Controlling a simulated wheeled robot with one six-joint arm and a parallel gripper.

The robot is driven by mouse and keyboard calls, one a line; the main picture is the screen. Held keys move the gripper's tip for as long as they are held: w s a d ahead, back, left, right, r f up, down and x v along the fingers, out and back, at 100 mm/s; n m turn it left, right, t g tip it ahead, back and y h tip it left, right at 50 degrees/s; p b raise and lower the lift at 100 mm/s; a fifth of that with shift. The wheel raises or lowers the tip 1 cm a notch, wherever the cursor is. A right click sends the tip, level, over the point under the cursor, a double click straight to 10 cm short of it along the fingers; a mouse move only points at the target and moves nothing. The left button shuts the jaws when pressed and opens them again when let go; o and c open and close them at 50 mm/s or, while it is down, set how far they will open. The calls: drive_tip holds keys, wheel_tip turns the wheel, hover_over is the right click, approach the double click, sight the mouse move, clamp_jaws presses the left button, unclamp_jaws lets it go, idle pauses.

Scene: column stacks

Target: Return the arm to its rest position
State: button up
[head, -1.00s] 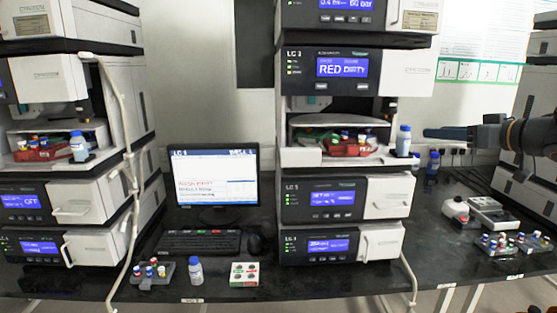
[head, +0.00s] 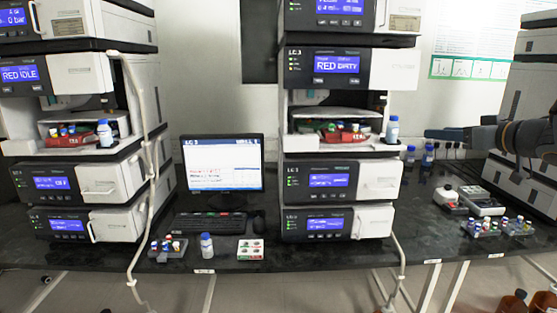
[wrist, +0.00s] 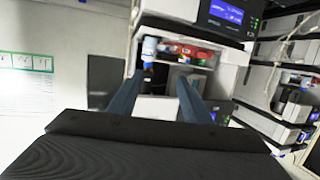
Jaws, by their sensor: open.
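My gripper (head: 436,134) reaches in from the right edge in the head view, held in the air to the right of the middle column stack (head: 335,190). In the wrist view its two blue fingers (wrist: 158,98) are spread apart with nothing between them. Beyond them the stack's open bay shows, with a blue-capped bottle (wrist: 149,50) and a red tray of vials (wrist: 190,54). In the head view that bottle (head: 392,130) stands at the bay's right edge, apart from my gripper.
A left column stack (head: 75,185) and a monitor (head: 221,163) stand on the dark bench. Vial racks (head: 168,248) (head: 498,228), a bottle (head: 207,246) and a white box (head: 250,249) lie near the front edge. Brown bottles (head: 513,303) stand below right.

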drive_tip(key=s+a+f+m+g+h, duration=0.1)
drive_tip(key=a+f+m+g+h, duration=0.2)
drive_tip(key=f, duration=0.5)
drive_tip(key=s+a+f+m+g+h, duration=0.1)
drive_tip(key=s+a+f+g+h, duration=0.15)
drive_tip(key=a+f, duration=0.4)
drive_tip(key=s+a+f+g, duration=0.2)
drive_tip(key=s+a+f, duration=0.2)
drive_tip(key=s, duration=0.3)
drive_tip(key=s+a+f+g+y, duration=0.1)
drive_tip(key=s+a+f+g, duration=0.2)
drive_tip(key=s+a+f, duration=0.2)
drive_tip(key=s+a+f+g, duration=0.3)
drive_tip(key=s+a+f, duration=0.1)
drive_tip(key=s, duration=0.5)
drive_tip(key=shift+s+a+f+n, duration=0.2)
drive_tip(key=shift+a+f+n, duration=0.1)
drive_tip(key=shift+a, duration=0.15)
